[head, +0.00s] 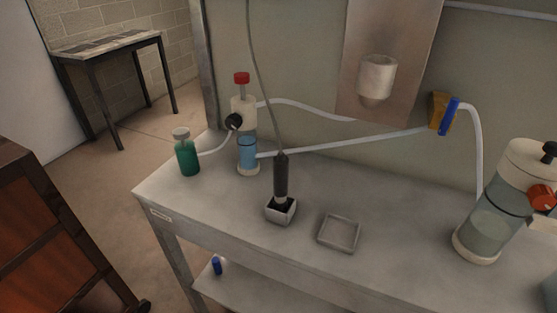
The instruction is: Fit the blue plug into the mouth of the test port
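A small dark-blue cylinder, which looks like the blue plug (216,265), stands on the lower shelf under the bench, near its left end. No part is marked as the test port, so I cannot tell which one it is. A black round fitting (234,121) sits on the side of the red-capped clear cylinder (247,150) at the back left of the bench. Another blue piece (450,117) is at the yellow wall bracket (437,110), by a pale hose. Neither of my grippers is in view.
On the bench (380,215) are a green bottle (187,156), a black-handled tool in a small square holder (280,214), an empty square tray (339,233) and a large clear canister (488,215). Pale hoses cross behind them. A wooden cabinet (50,240) stands at left.

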